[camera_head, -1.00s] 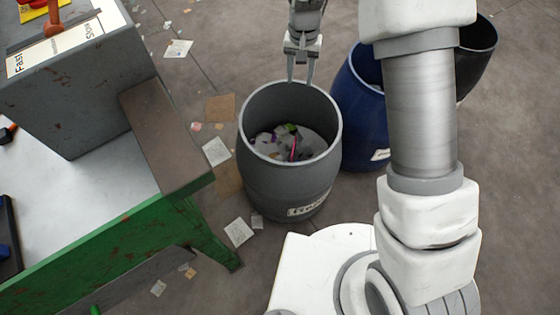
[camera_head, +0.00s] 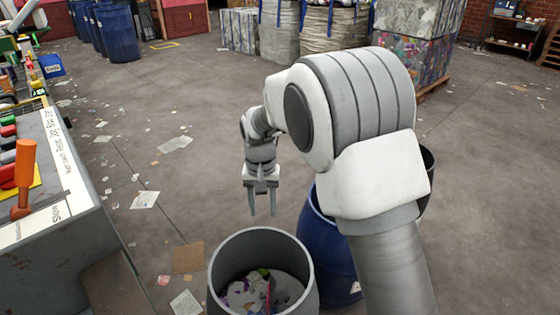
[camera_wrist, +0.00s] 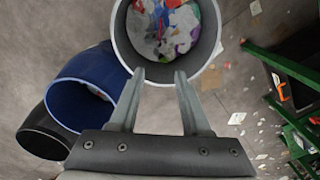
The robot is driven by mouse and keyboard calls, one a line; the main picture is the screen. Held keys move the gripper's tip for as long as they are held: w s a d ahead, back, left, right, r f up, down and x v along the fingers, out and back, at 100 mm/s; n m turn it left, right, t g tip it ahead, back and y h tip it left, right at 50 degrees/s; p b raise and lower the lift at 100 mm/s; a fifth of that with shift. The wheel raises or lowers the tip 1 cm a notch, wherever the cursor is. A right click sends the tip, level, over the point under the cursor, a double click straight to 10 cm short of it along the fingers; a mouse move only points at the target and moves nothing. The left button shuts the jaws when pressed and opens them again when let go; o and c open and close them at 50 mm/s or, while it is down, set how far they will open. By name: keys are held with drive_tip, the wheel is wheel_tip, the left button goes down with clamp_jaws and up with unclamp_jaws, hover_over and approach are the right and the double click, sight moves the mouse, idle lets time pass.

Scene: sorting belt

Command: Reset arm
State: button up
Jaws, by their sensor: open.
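My gripper (camera_head: 262,205) hangs with its fingers pointing down, above and slightly behind the rim of the grey bin in the head view. Its two fingers are apart with nothing between them. In the wrist view my gripper (camera_wrist: 160,82) also shows open and empty, its fingertips overlapping the near rim of the grey bin in the picture. My arm is bent, with its elbow high on the right in the head view.
The grey bin (camera_head: 218,281) holds mixed scraps; it also shows in the wrist view (camera_wrist: 122,42). A blue bin (camera_head: 318,232) stands to its right, a black bin (camera_wrist: 40,133) beyond. The sorting station (camera_head: 85,215) is at left. Litter dots the open floor.

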drive_tip(key=s+d+r+t+y+p, duration=0.1)
drive_tip(key=s+d+r+p, duration=0.25)
drive_tip(key=d+r, duration=0.5)
drive_tip(key=s+d+r+t+p, duration=0.15)
drive_tip(key=s+d+r, duration=0.3)
drive_tip(key=r, duration=0.75)
drive_tip(key=s+d+r+t+p, duration=0.1)
drive_tip(key=s+d+r+p, duration=0.2)
drive_tip(key=s, duration=0.5)
drive_tip(key=s+d+r+t+h+p, duration=0.1)
drive_tip(key=s+d+r+t+p, duration=0.1)
drive_tip(key=s+d+r, duration=0.4)
drive_tip(key=shift+s+d+m+p, duration=0.3)
drive_tip(key=shift+s+d+p, duration=0.4)
drive_tip(key=shift+s, duration=0.3)
drive_tip(key=shift+d, duration=0.1)
